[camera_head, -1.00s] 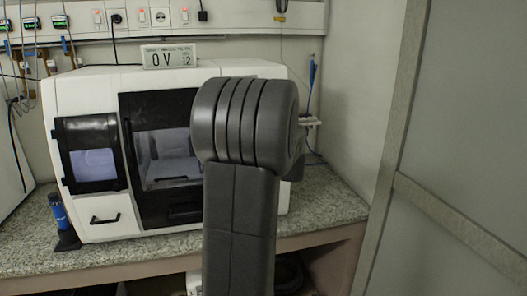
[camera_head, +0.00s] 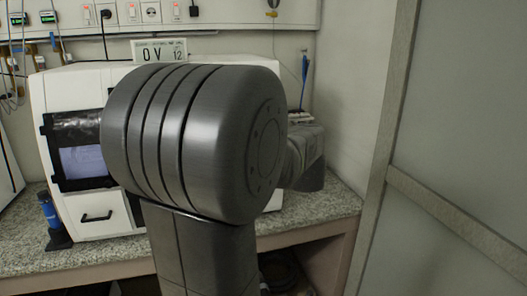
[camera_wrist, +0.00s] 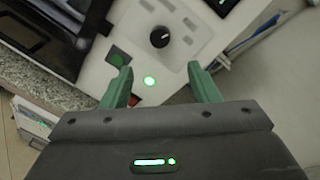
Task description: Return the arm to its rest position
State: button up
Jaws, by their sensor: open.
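My gripper (camera_wrist: 162,88) shows in the wrist view with its two green fingers apart and nothing between them. Beyond the fingers is the white machine's control panel (camera_wrist: 185,22), with a black knob, a lit green round button and a red part near the left finger. I cannot tell how far the fingertips are from the panel. In the head view my dark grey arm fills the middle, and its large joint hides the front of the white machine (camera_head: 75,88). My gripper's fingers are hidden in that view.
The machine stands on a speckled stone counter (camera_head: 318,208). A blue tool in a dark stand (camera_head: 52,218) is at the counter's left. A sign (camera_head: 158,50) sits on the machine. A grey partition (camera_head: 465,130) rises on the right. Cables hang from the wall panel (camera_head: 170,14).

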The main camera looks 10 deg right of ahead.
jog(key=shift+v, duration=0.95)
jog(key=shift+w, duration=0.1)
jog(key=p+x, duration=0.1)
jog(key=x, duration=1.2)
jog(key=shift+w, duration=0.35)
jog(key=shift+f, duration=0.1)
jog(key=shift+a+n+h+p, duration=0.1)
jog(key=shift+n+h+p, duration=0.25)
jog(key=shift+n, duration=3.35)
jog(key=shift+a+n+h+p, duration=0.1)
jog(key=shift+n+h, duration=0.35)
jog(key=shift+n, duration=3.25)
